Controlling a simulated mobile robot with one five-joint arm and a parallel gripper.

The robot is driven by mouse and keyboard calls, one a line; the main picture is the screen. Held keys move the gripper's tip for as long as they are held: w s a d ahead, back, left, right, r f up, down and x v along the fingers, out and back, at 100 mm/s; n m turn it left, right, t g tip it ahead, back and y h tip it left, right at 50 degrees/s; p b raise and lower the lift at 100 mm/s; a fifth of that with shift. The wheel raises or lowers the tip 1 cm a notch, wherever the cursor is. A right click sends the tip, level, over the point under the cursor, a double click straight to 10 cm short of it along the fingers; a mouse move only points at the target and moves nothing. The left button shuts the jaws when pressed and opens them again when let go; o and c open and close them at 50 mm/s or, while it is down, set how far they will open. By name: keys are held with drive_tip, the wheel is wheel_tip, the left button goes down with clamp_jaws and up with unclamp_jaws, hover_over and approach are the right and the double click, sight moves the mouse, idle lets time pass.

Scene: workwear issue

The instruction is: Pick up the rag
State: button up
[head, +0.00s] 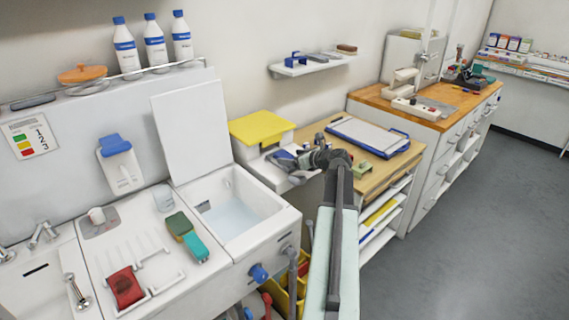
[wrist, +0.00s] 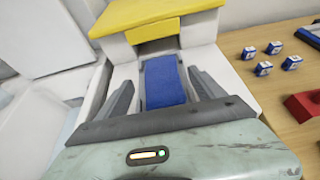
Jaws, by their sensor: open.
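The rag (wrist: 163,82) appears to be the flat blue piece in the wrist view. It extends from the dark slot of a white box with a yellow lid (wrist: 150,14) down over a white surface. My gripper (wrist: 160,77) is open, with one finger on each side of the rag and gaps between. I cannot tell how high the fingers are above the surface. In the head view my gripper (head: 287,160) is at the front of the yellow-lidded box (head: 262,128), and the rag is largely hidden there.
A sink basin (head: 238,240) lies left of the box. A wooden bench (head: 375,182) on the right holds a blue-edged tray (head: 368,136). The wrist view shows small blue-and-white blocks (wrist: 264,68) and a red object (wrist: 304,106) on the wood. Open floor (head: 470,220) lies right.

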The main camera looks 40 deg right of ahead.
drive_tip(key=x, duration=0.2)
drive_tip(key=shift+w+d+f, duration=0.15)
drive_tip(key=shift+w+f, duration=0.1)
drive_tip(key=shift+r, duration=0.1)
drive_tip(key=c, duration=1.6)
wheel_tip(320, 180, up, 4)
drive_tip(key=p, duration=0.4)
drive_tip(key=shift+s+r, duration=0.15)
drive_tip(key=shift+r, duration=0.05)
drive_tip(key=s+d+p, duration=0.1)
drive_tip(key=s+d, duration=0.2)
drive_tip(key=s, duration=1.2)
drive_tip(key=shift+s+r, duration=0.25)
drive_tip(key=shift+r, duration=0.25)
